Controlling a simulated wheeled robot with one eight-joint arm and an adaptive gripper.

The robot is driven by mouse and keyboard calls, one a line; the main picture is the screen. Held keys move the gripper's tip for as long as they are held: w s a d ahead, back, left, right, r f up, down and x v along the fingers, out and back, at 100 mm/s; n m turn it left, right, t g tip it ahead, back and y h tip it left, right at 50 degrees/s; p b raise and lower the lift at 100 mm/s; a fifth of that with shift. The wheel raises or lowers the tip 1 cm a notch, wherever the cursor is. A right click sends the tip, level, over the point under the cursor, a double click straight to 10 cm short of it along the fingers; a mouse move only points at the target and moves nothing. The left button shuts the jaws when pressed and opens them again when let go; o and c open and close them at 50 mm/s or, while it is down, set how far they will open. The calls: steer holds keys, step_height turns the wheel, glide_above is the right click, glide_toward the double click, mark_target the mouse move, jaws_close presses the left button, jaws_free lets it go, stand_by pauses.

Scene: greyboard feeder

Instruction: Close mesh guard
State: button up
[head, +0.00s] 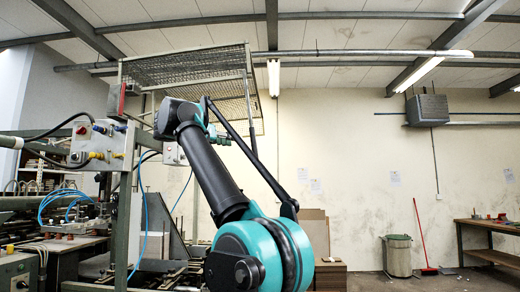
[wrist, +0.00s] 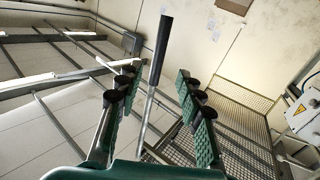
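The mesh guard (head: 190,66) is a wire-mesh panel in a metal frame. It is raised high above the machine, roughly level, with another mesh part hanging at its right. In the wrist view its mesh (wrist: 240,115) fills the lower right, behind my right finger. My gripper (wrist: 160,72) is open, its two green-padded fingers well apart. A rod with a black upper end (wrist: 165,45) shows between the fingers; I cannot tell whether it lies within their reach. In the head view my gripper is mostly hidden behind my arm, below the guard.
A grey control box (head: 98,145) with knobs and cables stands left of my arm. The machine bed (head: 60,225) with blue hoses is at lower left.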

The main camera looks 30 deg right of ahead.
steer(key=x, duration=1.7)
steer(key=shift+f, duration=0.1)
steer(key=shift+c, duration=0.5)
jaws_close()
